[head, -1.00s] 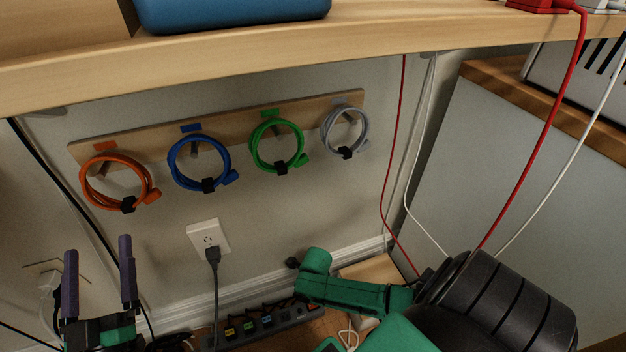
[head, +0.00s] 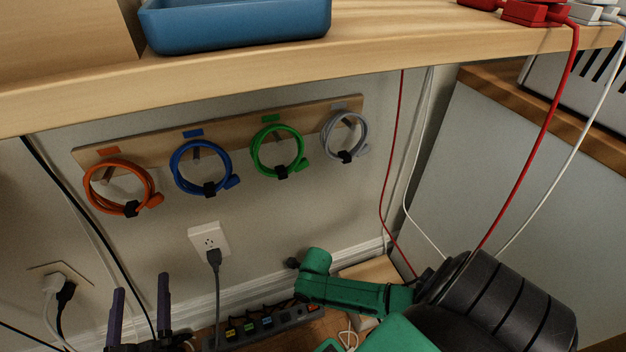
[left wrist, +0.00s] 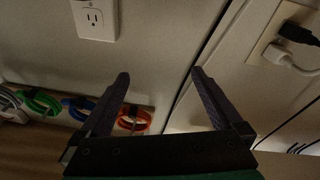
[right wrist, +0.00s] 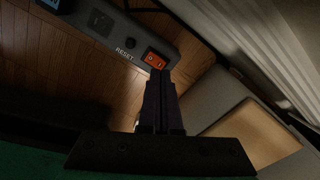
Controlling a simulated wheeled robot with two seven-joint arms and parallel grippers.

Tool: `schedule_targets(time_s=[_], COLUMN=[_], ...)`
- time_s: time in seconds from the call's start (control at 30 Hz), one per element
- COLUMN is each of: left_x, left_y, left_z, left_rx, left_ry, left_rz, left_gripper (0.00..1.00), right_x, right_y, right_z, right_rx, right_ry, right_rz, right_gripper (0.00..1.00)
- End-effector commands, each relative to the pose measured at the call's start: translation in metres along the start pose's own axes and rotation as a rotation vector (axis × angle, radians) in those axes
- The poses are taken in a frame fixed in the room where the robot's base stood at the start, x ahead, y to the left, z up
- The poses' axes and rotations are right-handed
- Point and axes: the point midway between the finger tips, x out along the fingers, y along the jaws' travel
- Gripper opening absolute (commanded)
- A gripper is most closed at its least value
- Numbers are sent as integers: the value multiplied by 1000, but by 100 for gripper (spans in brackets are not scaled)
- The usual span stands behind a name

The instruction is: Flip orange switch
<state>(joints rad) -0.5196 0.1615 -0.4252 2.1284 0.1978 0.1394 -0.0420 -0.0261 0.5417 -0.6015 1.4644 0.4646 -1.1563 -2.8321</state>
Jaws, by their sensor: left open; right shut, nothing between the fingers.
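The orange switch (right wrist: 154,60) is a small rocker at the end of the dark power strip (right wrist: 135,38), beside the word RESET, in the right wrist view. My right gripper (right wrist: 158,76) is shut and empty, with its fingertips right at the switch's near edge; I cannot tell whether they touch it. My left gripper (head: 140,284) is open and empty at the lower left. Its fingers also show in the left wrist view (left wrist: 160,73).
Orange (head: 121,187), blue (head: 202,168), green (head: 277,151) and grey (head: 344,138) cable coils hang on a wall rack. The desk (head: 200,85) overhangs with a blue tray (head: 235,28) on it. A plugged wall outlet (head: 208,240) and red and white cables hang nearby.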

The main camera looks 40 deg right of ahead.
Motion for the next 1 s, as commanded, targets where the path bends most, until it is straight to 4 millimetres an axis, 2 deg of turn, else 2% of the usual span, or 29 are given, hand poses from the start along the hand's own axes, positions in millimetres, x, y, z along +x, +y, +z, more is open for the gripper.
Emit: schedule_targets(time_s=[1.0], left_x=[-54], left_y=[4], left_z=[87], left_rx=[-79], left_ry=[-277], left_rz=[-34], left_gripper=[100], right_x=[-10], right_y=[0], right_z=[0], right_rx=[0], right_ry=[0], right_rz=[0], right_gripper=[0])
